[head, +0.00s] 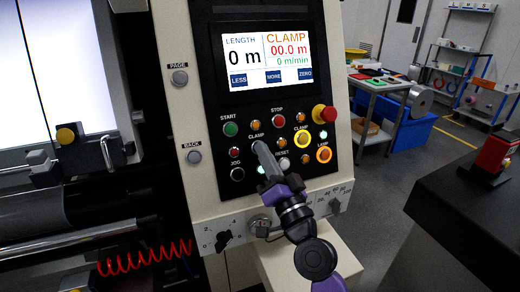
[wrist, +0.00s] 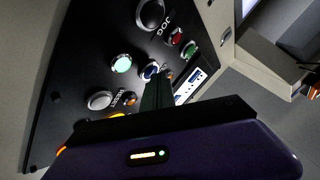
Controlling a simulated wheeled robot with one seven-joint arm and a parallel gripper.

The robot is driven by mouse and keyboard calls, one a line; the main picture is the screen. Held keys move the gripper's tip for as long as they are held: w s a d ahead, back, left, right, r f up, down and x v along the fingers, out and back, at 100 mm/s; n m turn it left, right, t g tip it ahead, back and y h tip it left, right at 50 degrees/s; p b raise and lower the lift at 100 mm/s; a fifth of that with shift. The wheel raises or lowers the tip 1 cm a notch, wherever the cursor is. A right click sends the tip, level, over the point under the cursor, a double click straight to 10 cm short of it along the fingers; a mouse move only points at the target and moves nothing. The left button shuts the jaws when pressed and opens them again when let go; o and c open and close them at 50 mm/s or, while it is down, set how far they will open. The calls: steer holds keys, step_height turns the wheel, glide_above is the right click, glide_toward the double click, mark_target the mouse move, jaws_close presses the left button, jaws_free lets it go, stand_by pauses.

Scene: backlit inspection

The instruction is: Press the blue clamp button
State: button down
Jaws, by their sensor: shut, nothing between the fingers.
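The blue clamp button (wrist: 150,70) shows in the wrist view as a round blue cap in a pale ring, partly covered by my fingertips. In the head view it is hidden behind my fingertips, under the left CLAMP label (head: 256,134). My gripper (head: 259,147) is shut and empty, its fingers reaching up to the black control panel (head: 218,111). In the wrist view my gripper (wrist: 157,78) has its dark fingertips at the button's edge. I cannot tell whether they touch it or whether it is pressed in.
Close around are a green START button (head: 231,129), a red STOP button (head: 278,120), a white RESET button (head: 284,163) and a lit yellow CLAMP button (head: 302,139). A red emergency knob (head: 326,114) sticks out at right. The screen (head: 266,58) reads CLAMP 00.0 m.

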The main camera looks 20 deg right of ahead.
stand_by(0.4)
steer(key=shift+s+r, duration=0.15)
steer(key=shift+s, duration=0.25)
steer(key=shift+s+r+p, duration=0.4)
steer(key=shift+s+p, duration=0.05)
steer(key=shift+s, duration=0.45)
steer(key=shift+s+r+p, duration=0.35)
steer(key=shift+s+p, duration=0.05)
steer(key=shift+s, duration=0.55)
steer(key=shift+s+r+p, duration=0.4)
steer(key=shift+s+p, duration=0.05)
steer(key=shift+s, duration=0.45)
steer(key=s+f+n+g, duration=0.2)
steer(key=s+f, duration=0.4)
steer(key=s, duration=0.7)
steer(key=s+f+n+g+h+b, duration=0.1)
steer(key=s+f, duration=0.6)
steer(key=s, duration=0.7)
steer(key=s+f+n+g, duration=0.4)
steer(key=s+f, duration=0.3)
steer(key=s, duration=0.6)
steer(key=shift+s+g+h+b, duration=0.2)
steer(key=shift+g+h+b, duration=0.1)
steer(key=shift+g+b, duration=0.1)
